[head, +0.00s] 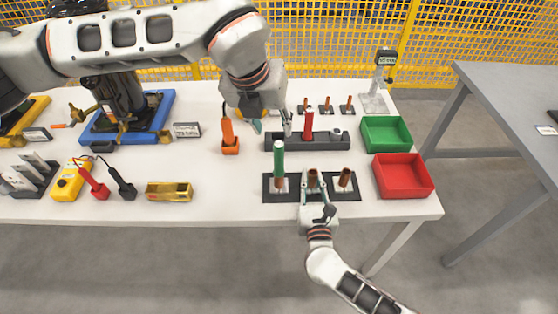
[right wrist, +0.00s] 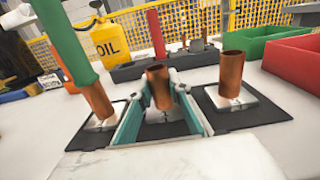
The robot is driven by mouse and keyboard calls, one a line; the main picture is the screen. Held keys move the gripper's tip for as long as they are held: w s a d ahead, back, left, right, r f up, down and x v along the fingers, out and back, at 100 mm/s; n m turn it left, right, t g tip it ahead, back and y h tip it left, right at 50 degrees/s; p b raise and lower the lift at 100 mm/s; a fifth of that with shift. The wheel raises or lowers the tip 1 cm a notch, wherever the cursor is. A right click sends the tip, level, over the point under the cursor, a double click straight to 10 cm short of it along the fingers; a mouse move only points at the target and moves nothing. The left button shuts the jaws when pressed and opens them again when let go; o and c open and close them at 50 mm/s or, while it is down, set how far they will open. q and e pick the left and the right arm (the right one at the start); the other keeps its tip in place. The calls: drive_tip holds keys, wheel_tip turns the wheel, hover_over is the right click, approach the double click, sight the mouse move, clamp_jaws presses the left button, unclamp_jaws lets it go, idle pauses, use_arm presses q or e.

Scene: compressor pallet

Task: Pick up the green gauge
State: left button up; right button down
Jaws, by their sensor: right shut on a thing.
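The green gauge (head: 278,160) stands upright in the left copper tube (head: 280,184) on a dark base plate. In the right wrist view the green gauge (right wrist: 62,35) rises at the left and leans in the picture. My right gripper (head: 313,181) is at the middle copper tube (right wrist: 158,90), to the right of the gauge. Its teal fingers are on both sides of that tube and shut on it. My left gripper (head: 256,118) hangs over the table behind the gauge, its fingers mostly hidden by its wrist.
A dark holder (head: 285,144) with a red gauge (head: 308,124) stands behind. The right copper tube (head: 345,178) is close to my right gripper. Green (head: 386,134) and red (head: 402,176) bins stand at the right.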

sight(279, 144)
use_arm(q)
drive_tip(key=w+f, duration=0.1)
drive_tip(key=f, duration=0.2)
drive_tip(key=w+d+f+m, duration=0.1)
drive_tip(key=f, duration=0.3)
drive_tip(key=w+f+m, duration=0.1)
drive_tip(key=w+f, duration=0.1)
drive_tip(key=f, duration=0.1)
drive_tip(key=shift+d+f+t, duration=0.3)
drive_tip(key=shift+f, duration=0.1)
clamp_jaws()
